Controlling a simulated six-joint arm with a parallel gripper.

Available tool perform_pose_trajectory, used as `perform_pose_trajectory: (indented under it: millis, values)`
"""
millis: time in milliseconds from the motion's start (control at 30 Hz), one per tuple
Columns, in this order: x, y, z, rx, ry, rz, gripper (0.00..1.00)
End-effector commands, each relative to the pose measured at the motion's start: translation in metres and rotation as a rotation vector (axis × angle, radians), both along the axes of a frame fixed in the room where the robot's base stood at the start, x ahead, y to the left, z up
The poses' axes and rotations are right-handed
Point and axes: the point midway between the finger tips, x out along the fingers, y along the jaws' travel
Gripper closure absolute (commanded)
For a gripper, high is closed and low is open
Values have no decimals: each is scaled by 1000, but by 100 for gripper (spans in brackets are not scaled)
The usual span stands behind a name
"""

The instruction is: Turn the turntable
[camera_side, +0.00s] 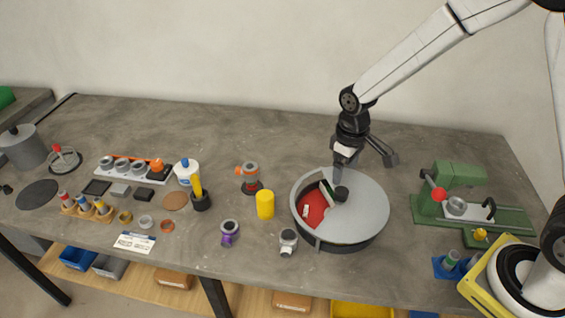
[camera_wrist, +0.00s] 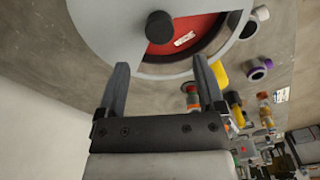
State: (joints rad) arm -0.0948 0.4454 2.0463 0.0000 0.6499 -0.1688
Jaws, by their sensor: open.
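The turntable (camera_side: 358,221) is a round grey disc with a dark side wall and a black central knob (camera_side: 341,194). An open sector of it shows a red surface (camera_side: 312,208) with a small pale piece on it. My gripper (camera_side: 342,172) is over the turntable's back edge, fingers pointing down near the knob. In the wrist view my gripper (camera_wrist: 162,68) is open, with nothing between its fingers. The knob (camera_wrist: 159,27) stands ahead of the fingertips, and the red sector (camera_wrist: 185,35) lies beside it. From these views I cannot tell whether a fingertip touches the turntable.
A yellow cylinder (camera_side: 265,204) and a white-topped fitting (camera_side: 288,241) stand just left of the turntable. A green machine with a red knob (camera_side: 460,190) stands to the right. Several small parts and trays fill the left of the table. The back middle is clear.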

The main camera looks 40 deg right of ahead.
Motion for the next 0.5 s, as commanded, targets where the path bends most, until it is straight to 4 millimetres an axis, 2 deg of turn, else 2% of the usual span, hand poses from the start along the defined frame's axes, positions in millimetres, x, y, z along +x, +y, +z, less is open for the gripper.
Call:
perform_pose_trajectory:
  millis: [267,500]
  values:
    - [-1,0,-18,-1,3,-1,13]
    - [-1,0,-45,-1,3,-1,13]
